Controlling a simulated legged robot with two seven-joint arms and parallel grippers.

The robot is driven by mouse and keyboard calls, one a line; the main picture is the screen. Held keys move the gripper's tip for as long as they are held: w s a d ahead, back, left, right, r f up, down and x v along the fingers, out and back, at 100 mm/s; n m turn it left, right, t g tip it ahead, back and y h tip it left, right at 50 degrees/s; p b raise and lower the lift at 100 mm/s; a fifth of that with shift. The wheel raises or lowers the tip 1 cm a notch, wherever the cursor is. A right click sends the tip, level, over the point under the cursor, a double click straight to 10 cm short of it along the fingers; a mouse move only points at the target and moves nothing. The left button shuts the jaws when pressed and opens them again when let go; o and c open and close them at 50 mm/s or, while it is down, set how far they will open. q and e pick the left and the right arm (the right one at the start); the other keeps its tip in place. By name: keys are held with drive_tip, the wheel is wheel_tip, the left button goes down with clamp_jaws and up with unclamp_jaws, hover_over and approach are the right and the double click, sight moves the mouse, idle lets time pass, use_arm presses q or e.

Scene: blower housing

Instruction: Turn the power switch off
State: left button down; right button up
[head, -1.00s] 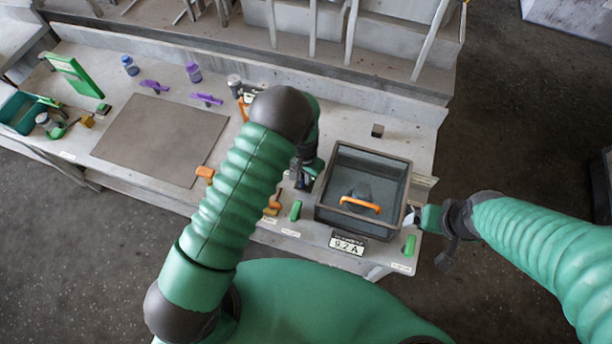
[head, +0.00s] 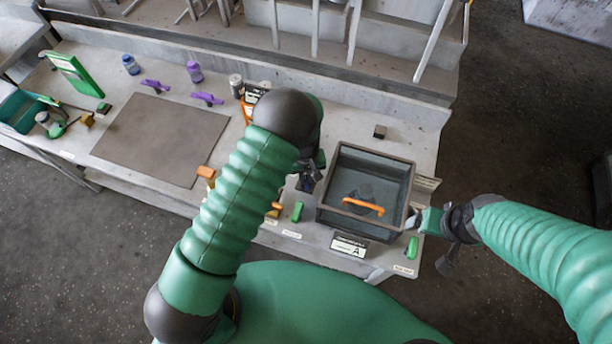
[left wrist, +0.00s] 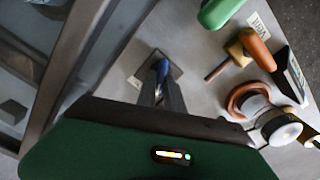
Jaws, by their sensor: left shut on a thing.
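In the left wrist view the power switch looks like a small blue lever (left wrist: 163,70) on a dark square plate (left wrist: 176,71). My left gripper's dark fingers (left wrist: 162,92) are shut on the lever. In the head view my left gripper (head: 309,178) is low beside the left wall of the grey open-topped housing (head: 333,185), and it hides the switch there. My right gripper (head: 413,221) is at the housing's right front corner; its fingers are too small to judge.
An orange handle (head: 363,206) lies inside the housing. A display (head: 349,246) stands in front and shows an "A". Green blocks (head: 297,212) (head: 412,248) lie near the front edge. A flat grey mat (head: 160,138) is at left.

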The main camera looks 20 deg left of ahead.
sight(307, 181)
use_arm(q)
drive_tip(key=shift+s+d+f+n, duration=0.15)
drive_tip(key=shift+s+n, duration=0.15)
drive_tip(key=shift+s, duration=0.05)
drive_tip(key=c, duration=1.8)
unclamp_jaws()
drive_tip(key=shift+o, duration=1.7)
drive_tip(key=shift+r, duration=0.2)
drive_tip(key=shift+w, duration=0.1)
drive_tip(key=shift+w+r, duration=0.1)
drive_tip(key=shift+r, duration=0.15)
wheel_tip(307, 181, up, 16)
drive_tip(key=b, duration=0.1)
drive_tip(key=shift+r+b, duration=0.15)
drive_tip(key=shift+b, duration=0.15)
drive_tip(key=shift+d, duration=0.1)
